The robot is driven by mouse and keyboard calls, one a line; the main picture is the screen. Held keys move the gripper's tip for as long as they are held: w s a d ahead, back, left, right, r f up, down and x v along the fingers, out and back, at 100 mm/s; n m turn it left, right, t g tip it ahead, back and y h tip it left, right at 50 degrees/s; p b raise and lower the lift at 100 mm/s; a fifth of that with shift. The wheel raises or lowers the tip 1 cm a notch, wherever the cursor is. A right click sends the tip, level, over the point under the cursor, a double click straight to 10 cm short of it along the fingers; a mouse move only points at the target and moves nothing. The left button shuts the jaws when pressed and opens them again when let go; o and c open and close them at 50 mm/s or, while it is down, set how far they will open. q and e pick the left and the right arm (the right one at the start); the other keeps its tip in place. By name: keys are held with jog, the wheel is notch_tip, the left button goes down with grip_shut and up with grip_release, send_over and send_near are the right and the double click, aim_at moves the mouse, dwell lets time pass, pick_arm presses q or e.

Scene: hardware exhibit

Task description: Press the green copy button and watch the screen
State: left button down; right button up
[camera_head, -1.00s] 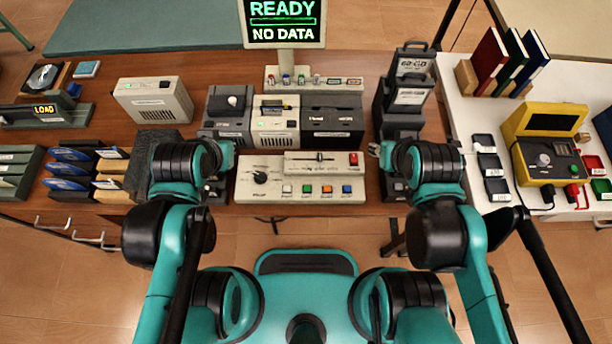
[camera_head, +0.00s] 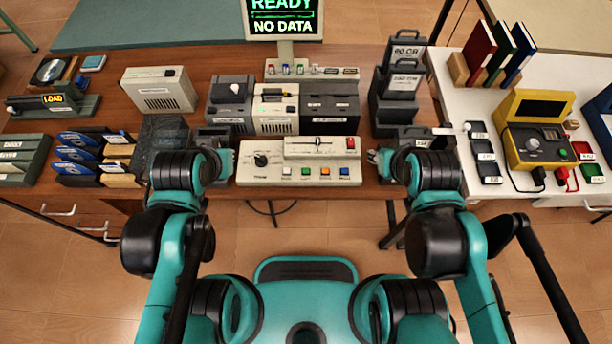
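The control panel (camera_head: 270,175) is a cream box at the front middle of the table. A row of small buttons runs along its front: white, a green button (camera_head: 306,171), orange and blue. A dark knob sits at its left and a red button at its upper right.
Grey and cream drive units (camera_head: 275,108) stand behind the panel. Dark boxes (camera_head: 394,95) stack at the right. A cream speaker box (camera_head: 160,90) and disk racks (camera_head: 95,158) are at the left. A yellow meter (camera_head: 535,145) sits on the white table at the right.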

jog(key=shift+w, duration=0.1)
dwell(0.3)
jog(key=shift+w, duration=0.1)
jog(key=shift+c, duration=0.2)
